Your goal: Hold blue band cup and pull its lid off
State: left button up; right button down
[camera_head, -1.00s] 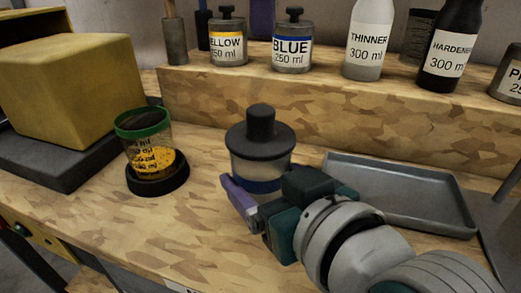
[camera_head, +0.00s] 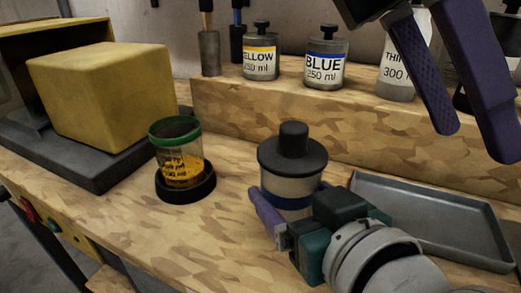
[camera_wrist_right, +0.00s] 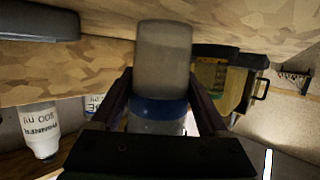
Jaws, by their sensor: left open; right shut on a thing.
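The blue band cup (camera_head: 290,187) stands upright on the bench, pale with a blue band low on its side. Its dark knobbed lid (camera_head: 293,155) sits on top. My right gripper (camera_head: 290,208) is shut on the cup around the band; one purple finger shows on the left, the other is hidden. In the right wrist view the cup (camera_wrist_right: 163,60) is upside down between both fingers (camera_wrist_right: 161,85), its lid hidden. My left gripper (camera_head: 475,143) is open and empty at the upper right, its purple fingers pointing down, apart from the lid.
A green-rimmed cup (camera_head: 170,133) stands in a black holder (camera_head: 205,188) to the left. A grey tray (camera_head: 440,225) lies to the right. On the shelf behind are the yellow jar (camera_head: 261,62), blue jar (camera_head: 325,66) and thinner bottle (camera_head: 397,72). A yellow block (camera_head: 95,95) is far left.

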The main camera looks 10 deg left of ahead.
pick_arm(q)
jog(key=s+d+r+n+g+h, duration=0.2)
jog(key=s+d+n+h, duration=0.1)
jog(key=s+d+h, duration=0.25)
notch_tip(320, 180, up, 6)
jog(key=w+a+n+t+h, duration=0.1)
jog(key=w+n+t+h, duration=0.15)
jog(key=n+h, duration=0.65)
jog(key=n+t+y, duration=0.4)
jog(key=n+t, duration=1.4)
jog(key=n, duration=0.5)
send_over(307, 126)
jog(key=s+d, duration=0.3)
jog(key=s, duration=0.2)
notch_tip(307, 126, down, 4)
jog(key=r, duration=0.1)
jog(key=s+a+f+n+y, duration=0.3)
jog(key=a+f+n+y, duration=0.6)
jog(key=f+n, duration=0.3)
jog(key=shift+n, duration=0.6)
jog(key=x, duration=0.8)
jog(key=r+x, duration=0.1)
jog(key=x, duration=0.3)
jog(key=shift+d, duration=0.25)
